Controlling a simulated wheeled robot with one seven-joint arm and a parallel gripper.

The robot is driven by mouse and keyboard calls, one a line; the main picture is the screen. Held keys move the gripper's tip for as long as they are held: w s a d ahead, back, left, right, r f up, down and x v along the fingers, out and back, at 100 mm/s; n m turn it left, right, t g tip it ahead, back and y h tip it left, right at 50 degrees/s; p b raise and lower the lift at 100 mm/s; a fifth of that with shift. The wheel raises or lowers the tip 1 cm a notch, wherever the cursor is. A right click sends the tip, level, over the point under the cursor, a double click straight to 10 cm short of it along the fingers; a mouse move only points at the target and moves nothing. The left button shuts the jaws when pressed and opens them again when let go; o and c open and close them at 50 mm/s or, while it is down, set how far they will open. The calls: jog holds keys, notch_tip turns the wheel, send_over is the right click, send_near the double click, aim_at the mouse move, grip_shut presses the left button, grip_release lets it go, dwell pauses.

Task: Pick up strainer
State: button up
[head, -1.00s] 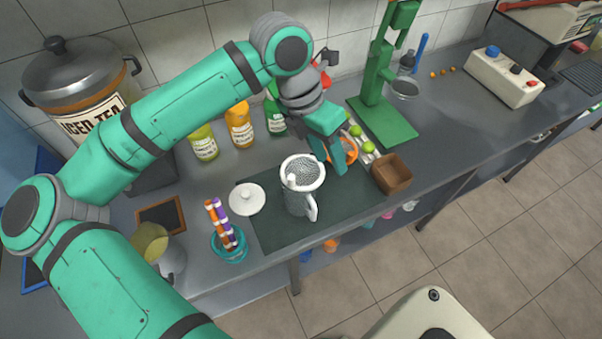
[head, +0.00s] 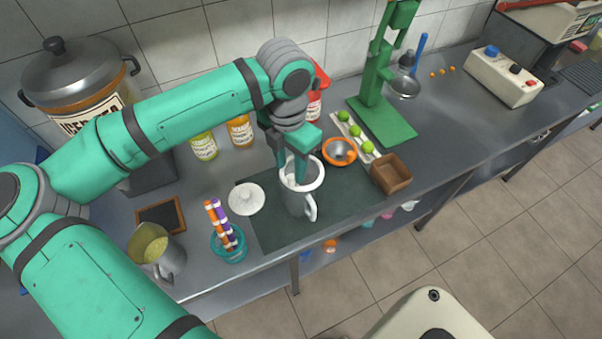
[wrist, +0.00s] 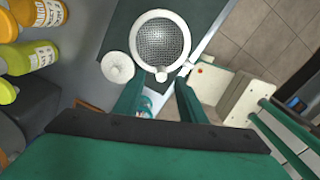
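An orange-rimmed bowl (head: 340,151), limes (head: 367,147) and a brown box (head: 391,174) stand to the right. Bottles (head: 203,146) and a green press (head: 383,122) stand behind. A cup with striped straws (head: 229,243) is front left.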

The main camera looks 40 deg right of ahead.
aim_at(291, 174)
jog(key=shift+s+f, duration=0.2)
jog(key=shift+f, duration=2.05)
grip_shut()
jog(key=shift+r, duration=0.1)
